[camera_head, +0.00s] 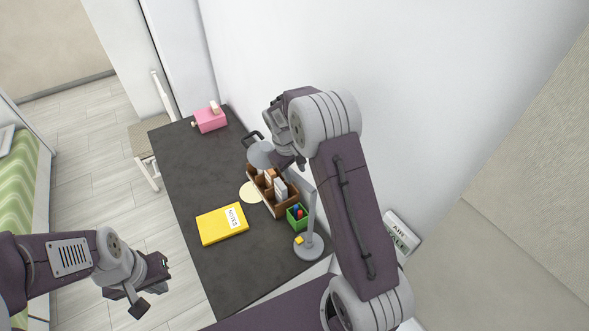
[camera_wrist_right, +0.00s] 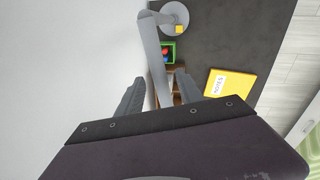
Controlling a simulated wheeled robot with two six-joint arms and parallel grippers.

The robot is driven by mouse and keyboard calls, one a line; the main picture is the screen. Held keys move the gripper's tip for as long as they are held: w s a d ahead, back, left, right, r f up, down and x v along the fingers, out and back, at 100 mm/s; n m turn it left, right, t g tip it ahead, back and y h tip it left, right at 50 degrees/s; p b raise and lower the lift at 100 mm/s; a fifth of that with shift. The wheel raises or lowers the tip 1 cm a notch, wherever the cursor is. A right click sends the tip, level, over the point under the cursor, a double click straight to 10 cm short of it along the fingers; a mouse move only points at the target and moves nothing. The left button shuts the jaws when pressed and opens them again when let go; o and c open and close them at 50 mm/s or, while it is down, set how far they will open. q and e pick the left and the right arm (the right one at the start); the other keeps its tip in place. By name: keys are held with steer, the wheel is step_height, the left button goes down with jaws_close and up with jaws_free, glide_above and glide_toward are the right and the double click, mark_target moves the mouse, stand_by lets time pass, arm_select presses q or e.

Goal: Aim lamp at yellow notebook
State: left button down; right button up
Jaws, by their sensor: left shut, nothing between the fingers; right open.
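The yellow notebook (camera_head: 222,224), with a white label, lies on the dark desk; it also shows in the right wrist view (camera_wrist_right: 231,89). The grey lamp (camera_head: 308,248) stands on its round base to the notebook's right. Its shade (camera_head: 261,154) hangs above the organizer. A pale yellow light spot (camera_head: 249,193) falls on the desk beyond the notebook, off its cover. My right gripper (camera_head: 276,146) is open at the shade, partly hiding it. In the wrist view, the lamp's arm (camera_wrist_right: 155,62) passes between its fingers; contact is unclear. My left gripper (camera_head: 149,298) is shut and empty, left of the desk.
A pink object (camera_head: 210,120) sits at the desk's far end near a chair (camera_head: 143,140). The wall (camera_head: 430,100) is close behind the lamp.

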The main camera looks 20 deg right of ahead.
steer(key=shift+w+d+f, duration=0.1)
steer(key=shift+w+f, duration=0.05)
steer(key=shift+f, duration=0.4)
jaws_close()
steer(key=shift+r, duration=0.1)
stand_by(0.9)
